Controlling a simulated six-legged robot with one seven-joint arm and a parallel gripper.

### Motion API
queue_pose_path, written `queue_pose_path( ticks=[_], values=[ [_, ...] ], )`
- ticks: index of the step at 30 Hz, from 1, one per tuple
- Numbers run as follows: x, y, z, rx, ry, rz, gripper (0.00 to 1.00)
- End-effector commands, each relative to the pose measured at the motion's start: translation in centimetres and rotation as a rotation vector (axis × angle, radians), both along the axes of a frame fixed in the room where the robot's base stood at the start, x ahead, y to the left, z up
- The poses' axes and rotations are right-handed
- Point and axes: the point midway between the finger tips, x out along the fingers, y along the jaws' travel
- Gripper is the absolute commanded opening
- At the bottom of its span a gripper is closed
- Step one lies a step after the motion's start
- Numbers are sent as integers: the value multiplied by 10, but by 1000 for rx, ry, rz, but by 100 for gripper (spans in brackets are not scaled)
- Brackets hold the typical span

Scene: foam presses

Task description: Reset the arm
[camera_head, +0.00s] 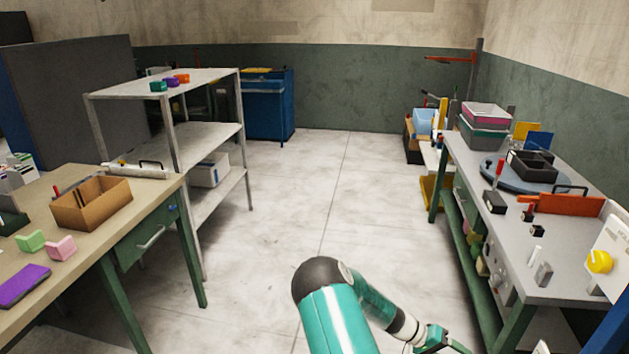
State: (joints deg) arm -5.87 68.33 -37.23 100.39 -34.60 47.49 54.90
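My arm, teal and white with a dark rounded joint, rises at the bottom centre of the head camera view. It bends over and reaches down to the right. My gripper (437,338) is at the bottom edge, low in front of the right workbench (560,287). Only part of it shows, and its fingertips cannot be made out. I cannot see anything held in it.
A tan table (150,200) with a brown box (92,203) and foam pieces stands left. Behind it is a grey shelf (205,146). The right workbench carries a turntable, black tray (531,165) and stacked bins (484,127). The floor (310,195) between is clear.

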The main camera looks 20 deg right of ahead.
Motion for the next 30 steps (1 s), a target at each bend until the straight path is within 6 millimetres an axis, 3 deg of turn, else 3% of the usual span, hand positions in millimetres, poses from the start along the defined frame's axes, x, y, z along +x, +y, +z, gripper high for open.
queue_pose_path(
  ticks=[17,30],
  values=[
    [34,132,126,475,-286,39,68],
    [21,231,239,762,-479,266,68]
  ],
)
